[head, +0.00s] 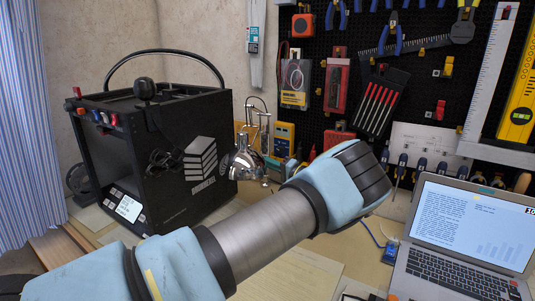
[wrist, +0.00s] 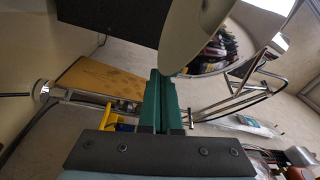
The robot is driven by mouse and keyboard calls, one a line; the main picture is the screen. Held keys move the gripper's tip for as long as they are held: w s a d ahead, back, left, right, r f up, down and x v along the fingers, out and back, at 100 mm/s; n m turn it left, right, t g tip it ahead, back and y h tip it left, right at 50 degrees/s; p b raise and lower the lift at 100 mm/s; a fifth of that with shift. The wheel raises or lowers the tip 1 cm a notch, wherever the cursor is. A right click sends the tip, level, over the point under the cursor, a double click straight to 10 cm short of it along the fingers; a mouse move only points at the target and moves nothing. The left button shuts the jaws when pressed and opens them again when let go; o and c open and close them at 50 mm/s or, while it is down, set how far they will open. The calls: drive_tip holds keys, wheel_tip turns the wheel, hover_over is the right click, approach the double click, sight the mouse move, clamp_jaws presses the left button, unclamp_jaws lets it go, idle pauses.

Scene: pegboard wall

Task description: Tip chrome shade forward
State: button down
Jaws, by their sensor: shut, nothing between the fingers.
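The chrome shade (head: 243,163) of a desk lamp hangs beside the black printer in the head view, on a thin jointed chrome arm (head: 265,118). In the wrist view the shade (wrist: 228,50) fills the top right, with its mirror-like outside and pale inner face (wrist: 192,30) showing. My gripper (wrist: 165,76) has its green fingers together with nothing between them. The fingertips are at the lower left of the shade's rim; I cannot tell whether they touch it. In the head view my forearm and wrist cross the foreground, and the gripper's fingers are hidden.
A black 3D printer (head: 185,155) stands left of the lamp. An open laptop (head: 465,240) is at the right. A pegboard (head: 350,75) with tools rises behind. Chrome lamp rods (wrist: 240,98) run close to the fingers in the wrist view.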

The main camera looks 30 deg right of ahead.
sight(258, 177)
drive_tip(key=shift+s+a+f, duration=0.15)
drive_tip(key=shift+s+f, duration=0.05)
idle(0.5)
drive_tip(key=shift+s+a+f+m, duration=0.2)
drive_tip(key=shift+a+m, duration=0.05)
drive_tip(key=shift+m, duration=0.25)
drive_tip(key=shift+s+a+f+m+g+h, duration=0.15)
drive_tip(key=shift+s+a+f+m+g, duration=0.2)
drive_tip(key=shift+s+a+m, duration=0.4)
drive_tip(key=shift+s+a+f+m+g+h, duration=0.1)
drive_tip(key=shift+s+a+f+m+g, duration=0.3)
drive_tip(key=shift+m, duration=0.65)
drive_tip(key=shift+s+a+f+m+g+h, duration=0.15)
drive_tip(key=shift+s+a+f+m+g, duration=0.15)
drive_tip(key=shift+s+a+m, duration=0.5)
drive_tip(key=shift+w, duration=0.15)
drive_tip(key=shift+d, duration=0.1)
